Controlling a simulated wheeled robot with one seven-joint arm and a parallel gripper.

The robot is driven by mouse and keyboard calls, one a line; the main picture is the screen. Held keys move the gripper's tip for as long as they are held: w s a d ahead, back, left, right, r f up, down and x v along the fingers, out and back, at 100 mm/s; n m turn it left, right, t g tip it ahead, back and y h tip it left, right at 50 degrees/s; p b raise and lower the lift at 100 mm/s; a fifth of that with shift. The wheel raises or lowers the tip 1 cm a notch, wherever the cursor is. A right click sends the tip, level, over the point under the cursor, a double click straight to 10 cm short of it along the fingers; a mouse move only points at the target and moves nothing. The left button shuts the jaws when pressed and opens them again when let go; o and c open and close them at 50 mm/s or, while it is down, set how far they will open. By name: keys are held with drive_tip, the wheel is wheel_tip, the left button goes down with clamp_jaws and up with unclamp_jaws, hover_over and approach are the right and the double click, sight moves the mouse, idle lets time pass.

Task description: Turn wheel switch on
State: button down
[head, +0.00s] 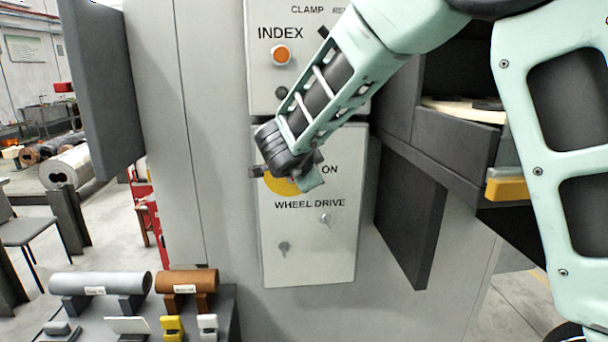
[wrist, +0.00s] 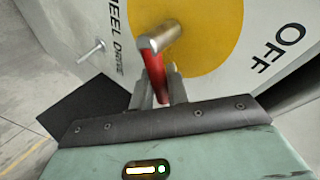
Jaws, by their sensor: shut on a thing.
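The wheel drive switch has a yellow disc (head: 280,184) on a grey panel, partly hidden by my arm in the head view. In the wrist view the disc (wrist: 208,38) carries a metal shaft with a red lever (wrist: 154,73). My gripper (wrist: 158,88) has its fingers on either side of the red lever and is shut on it. In the head view my gripper (head: 288,176) is in front of the disc and hides the lever. The "ON" label is right of the disc in the head view; the "OFF" label shows in the wrist view.
The upper panel has an orange button (head: 281,55). Keyholes or small knobs (head: 325,219) sit below the "WHEEL DRIVE" label. A dark plate (head: 408,215) juts out at right. A low stand at lower left holds a grey cylinder (head: 100,283) and a brown cylinder (head: 187,281).

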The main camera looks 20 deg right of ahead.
drive_tip(key=m+y+b, duration=0.1)
drive_tip(key=f+m+y+b, duration=0.1)
drive_tip(key=shift+s+d+f+b, duration=0.1)
drive_tip(key=shift+d+f+b, duration=0.1)
drive_tip(key=shift+d+b, duration=0.1)
drive_tip(key=shift+f+m+t+y+b, duration=0.4)
drive_tip(key=shift+m+y+b, duration=0.2)
drive_tip(key=shift+y+b, duration=0.35)
drive_tip(key=c, duration=1.4)
unclamp_jaws()
drive_tip(key=p+v, duration=0.2)
drive_tip(key=v, duration=1.5)
drive_tip(key=shift+s, duration=0.25)
drive_tip(key=shift+a, duration=0.15)
